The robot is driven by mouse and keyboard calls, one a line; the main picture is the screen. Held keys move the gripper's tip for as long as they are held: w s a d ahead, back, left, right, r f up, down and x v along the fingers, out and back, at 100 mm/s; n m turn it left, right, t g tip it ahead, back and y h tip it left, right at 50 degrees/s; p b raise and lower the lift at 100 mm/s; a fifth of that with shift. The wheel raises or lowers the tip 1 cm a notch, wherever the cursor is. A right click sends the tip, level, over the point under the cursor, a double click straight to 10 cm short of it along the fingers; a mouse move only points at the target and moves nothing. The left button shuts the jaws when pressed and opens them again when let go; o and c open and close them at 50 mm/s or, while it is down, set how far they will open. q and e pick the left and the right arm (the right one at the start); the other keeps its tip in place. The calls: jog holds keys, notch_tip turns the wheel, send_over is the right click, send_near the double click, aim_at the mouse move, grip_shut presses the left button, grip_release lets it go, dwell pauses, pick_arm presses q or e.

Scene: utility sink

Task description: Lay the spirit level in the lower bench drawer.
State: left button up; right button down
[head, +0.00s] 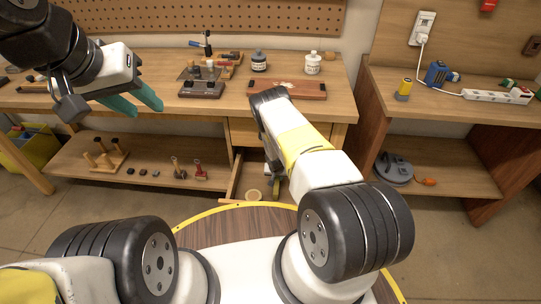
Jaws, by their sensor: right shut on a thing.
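My right arm reaches forward over the middle, and its wrist hides most of my right gripper (272,180). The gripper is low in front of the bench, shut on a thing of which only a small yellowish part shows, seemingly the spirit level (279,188). The lower bench drawer (232,177) is pulled out below the bench top; its left wall shows, and my arm covers much of its right side. The gripper is over or in the drawer; I cannot tell which.
An upper drawer front (243,132) sits under the bench top. A wooden case (296,91), bottles (312,63) and tools stand on the bench. A low shelf (140,174) holds small items. A side bench (450,105) stands right.

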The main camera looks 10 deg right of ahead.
jog(key=c, duration=1.3)
grip_release()
jog(key=shift+f, duration=0.1)
jog(key=shift+o, duration=0.2)
jog(key=shift+r, duration=0.4)
jog(key=v, duration=1.1)
jog(key=shift+s+r, duration=0.2)
jog(key=shift+s, duration=0.05)
